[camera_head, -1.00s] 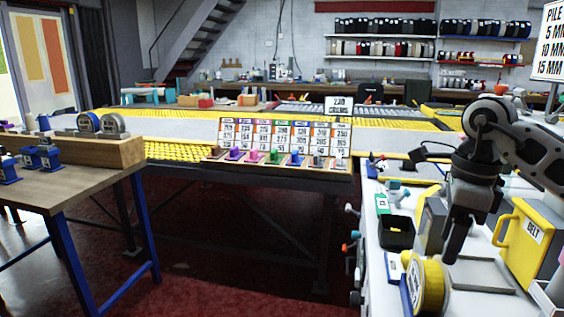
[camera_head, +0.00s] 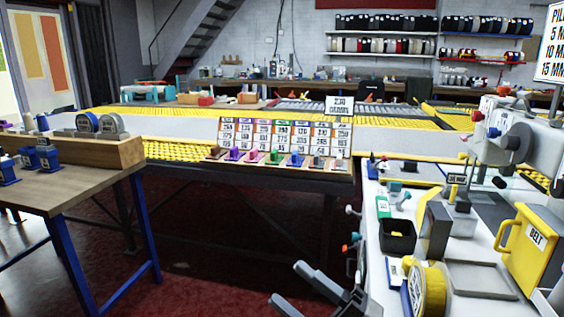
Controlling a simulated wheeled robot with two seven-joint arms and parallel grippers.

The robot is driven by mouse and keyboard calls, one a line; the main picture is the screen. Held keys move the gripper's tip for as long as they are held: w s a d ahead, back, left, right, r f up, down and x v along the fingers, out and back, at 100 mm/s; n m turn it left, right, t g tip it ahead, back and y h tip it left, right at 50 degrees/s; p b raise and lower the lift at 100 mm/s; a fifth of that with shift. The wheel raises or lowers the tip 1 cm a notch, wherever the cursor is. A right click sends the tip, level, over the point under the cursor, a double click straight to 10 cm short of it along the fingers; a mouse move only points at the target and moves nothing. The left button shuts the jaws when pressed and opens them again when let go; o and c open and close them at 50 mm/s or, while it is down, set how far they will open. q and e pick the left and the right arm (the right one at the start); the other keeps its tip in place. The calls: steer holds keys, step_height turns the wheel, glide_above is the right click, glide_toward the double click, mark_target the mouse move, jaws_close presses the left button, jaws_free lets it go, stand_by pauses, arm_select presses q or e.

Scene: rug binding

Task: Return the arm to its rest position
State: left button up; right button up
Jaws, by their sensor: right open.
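My right gripper (camera_head: 285,283) shows at the bottom of the head view. Its two dark grey fingers are spread apart with nothing between them. It is over the dark red floor, just left of the white workbench (camera_head: 398,283), and apart from everything there. The rest of my right arm is mostly below the picture's edge. My left arm and gripper are not in view.
On the white bench stand a yellow tape roll (camera_head: 428,290), a black bin (camera_head: 397,236), a yellow BELT box (camera_head: 532,250) and a machine (camera_head: 500,150). A wooden table (camera_head: 75,185) stands at left. The floor (camera_head: 215,270) between is clear.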

steer(key=s+d+f+m+t+h, duration=0.2)
steer(key=d+f+m+h, duration=0.2)
steer(key=f+m+h, duration=0.45)
steer(key=s+d+f+m+t+h, duration=0.15)
steer(key=d+f+m+h, duration=0.4)
steer(key=m, duration=0.55)
steer(key=s+d+f+m+g+h, duration=0.1)
steer(key=s+f+m+g, duration=0.3)
steer(key=s+f, duration=0.4)
step_height(320, 180, down, 2)
steer(key=shift+s+d+f+m+g+h+p, duration=0.1)
steer(key=shift+s+d+m+g+h+p, duration=0.3)
steer(key=shift+h, duration=0.3)
